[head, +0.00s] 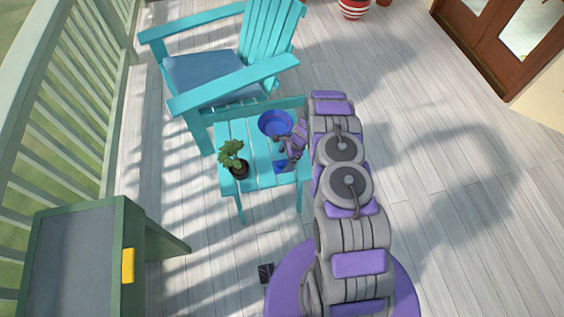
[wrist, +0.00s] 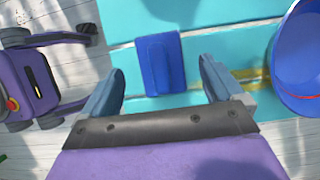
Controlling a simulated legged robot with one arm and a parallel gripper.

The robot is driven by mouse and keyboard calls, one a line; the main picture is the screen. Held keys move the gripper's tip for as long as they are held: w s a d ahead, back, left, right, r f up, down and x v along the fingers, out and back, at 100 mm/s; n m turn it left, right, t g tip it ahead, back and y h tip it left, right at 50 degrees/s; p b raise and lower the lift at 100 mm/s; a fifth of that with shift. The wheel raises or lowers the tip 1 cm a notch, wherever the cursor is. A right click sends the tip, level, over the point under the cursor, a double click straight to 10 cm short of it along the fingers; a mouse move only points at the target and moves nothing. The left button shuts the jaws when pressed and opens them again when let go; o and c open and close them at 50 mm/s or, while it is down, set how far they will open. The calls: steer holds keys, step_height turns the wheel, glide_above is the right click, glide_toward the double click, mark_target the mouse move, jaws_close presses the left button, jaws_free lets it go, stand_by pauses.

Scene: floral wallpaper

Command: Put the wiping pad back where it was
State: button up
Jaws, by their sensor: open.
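A blue rectangular pad (wrist: 158,64), which looks like the wiping pad, lies on the turquoise slatted table (head: 262,146). In the head view the pad (head: 281,167) shows near the table's front right edge, partly hidden by my arm. My gripper (wrist: 162,72) is open and empty, and in the wrist view the pad appears between and beyond its fingertips. The gripper (head: 290,158) is over the table's right side in the head view. I cannot tell whether it touches the pad.
A turquoise chair (head: 222,82) is behind. A green-framed table (head: 70,260) with a yellow block (head: 128,265) on its edge is at lower left. The floor at right is clear.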

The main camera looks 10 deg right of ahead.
step_height(320, 180, up, 24)
steer(key=s+a+n+p, duration=0.1)
steer(key=s+a+n, duration=0.1)
steer(key=n, duration=0.3)
steer(key=s+a+r+n+g, duration=0.1)
steer(key=s+r+n, duration=0.1)
steer(key=s+r, duration=0.45)
steer(key=s+a+r+n, duration=0.2)
steer(key=s+r+n, duration=0.1)
steer(key=r, duration=0.7)
steer(key=s+d+r+n+h, duration=0.1)
steer(key=s+r, duration=0.3)
steer(key=s, duration=0.6)
steer(key=s+d+r+n+h, duration=0.1)
steer(key=s+r+n, duration=0.3)
steer(key=s, duration=0.6)
steer(key=s+d+r+n+h, duration=0.2)
steer(key=s+r, duration=0.3)
steer(key=s, duration=0.5)
steer(key=shift+s+r+n+g, duration=0.2)
steer(key=shift+s+n+g, duration=0.2)
steer(key=shift+n, duration=0.1)
steer(key=shift+c, duration=0.3)
